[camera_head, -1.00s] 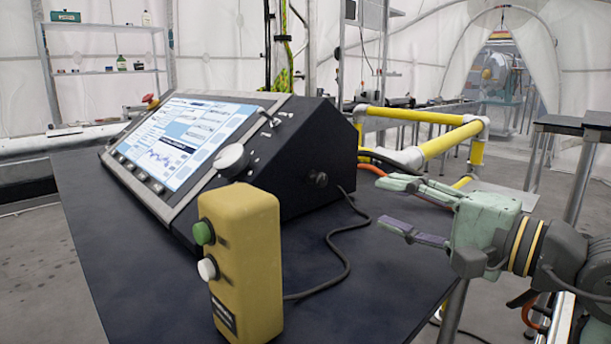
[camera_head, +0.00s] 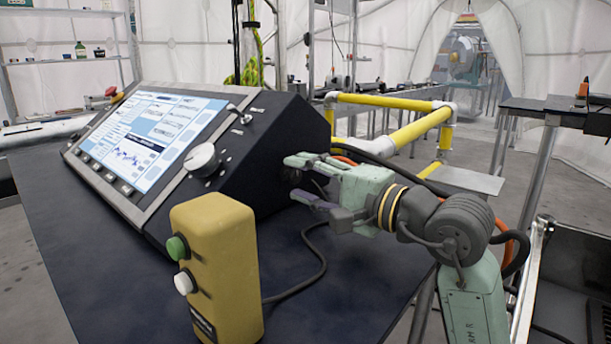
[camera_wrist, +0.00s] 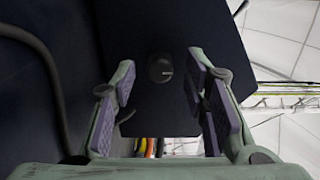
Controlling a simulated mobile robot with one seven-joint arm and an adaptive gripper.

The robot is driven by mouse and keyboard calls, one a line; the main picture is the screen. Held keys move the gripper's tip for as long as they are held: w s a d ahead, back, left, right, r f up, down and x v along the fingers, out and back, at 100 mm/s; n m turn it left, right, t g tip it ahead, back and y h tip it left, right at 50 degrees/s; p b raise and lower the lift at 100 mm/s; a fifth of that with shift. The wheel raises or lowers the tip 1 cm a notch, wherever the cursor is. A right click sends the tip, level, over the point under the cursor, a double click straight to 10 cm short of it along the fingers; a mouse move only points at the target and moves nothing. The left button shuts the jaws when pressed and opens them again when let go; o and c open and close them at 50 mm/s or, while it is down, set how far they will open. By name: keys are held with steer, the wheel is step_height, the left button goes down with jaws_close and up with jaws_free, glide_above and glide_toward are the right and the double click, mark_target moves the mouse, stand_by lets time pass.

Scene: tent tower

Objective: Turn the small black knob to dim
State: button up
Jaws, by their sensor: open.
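The small black knob (camera_wrist: 160,68) sits on the dark side face of the console (camera_head: 268,170). In the wrist view it lies between and beyond my two fingers, apart from both. My gripper (camera_head: 302,180) is open and empty, with its fingertips pointing left at the console's side. It also shows in the wrist view (camera_wrist: 165,95), one purple-padded finger on each side of the knob. In the head view my fingers hide most of the knob.
A yellow control box (camera_head: 218,265) with a green and a white button stands on the dark table (camera_head: 350,270) in front. A black cable (camera_head: 310,255) runs from the console across the table. Yellow railing (camera_head: 425,130) stands behind my arm.

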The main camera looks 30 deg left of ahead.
steer(key=shift+a, duration=0.1)
steer(key=shift+c, duration=0.5)
jaws_close()
